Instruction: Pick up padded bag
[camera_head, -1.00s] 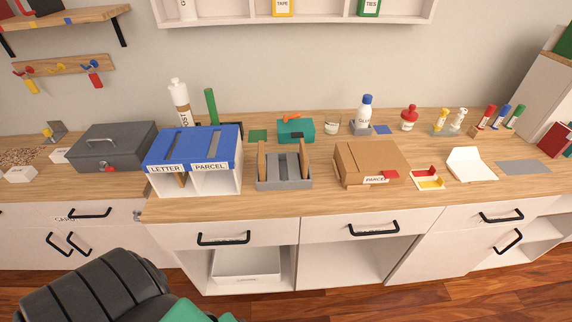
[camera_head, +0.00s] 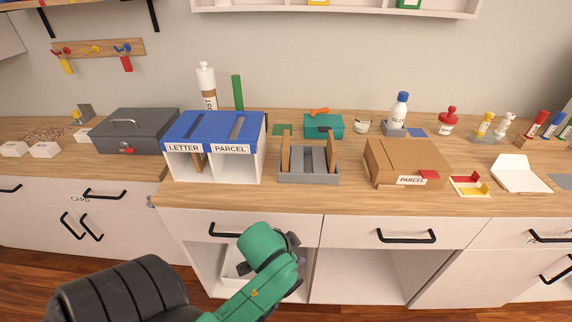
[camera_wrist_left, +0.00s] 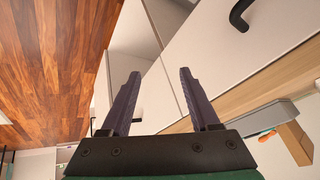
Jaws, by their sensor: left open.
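I cannot pick out a padded bag with certainty. Two upright brown pieces (camera_head: 285,153) stand in a grey slotted rack (camera_head: 308,178) on the counter; I cannot tell whether either is a bag. My left gripper (camera_wrist_left: 160,73) is open and empty in the left wrist view, its two dark fingers apart in front of white cabinet fronts. In the head view my green left arm rises in front of the drawers, below the counter edge, and mostly hides its gripper. The grey rack's corner also seems to show at the right of the wrist view. My right gripper is out of view.
A blue-topped sorter (camera_head: 213,125) marked LETTER and PARCEL stands left of the rack, a brown PARCEL box (camera_head: 405,158) right of it. A grey cash box (camera_head: 133,130) is further left. Drawer handles (camera_head: 407,237) stick out below the counter (camera_head: 350,202).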

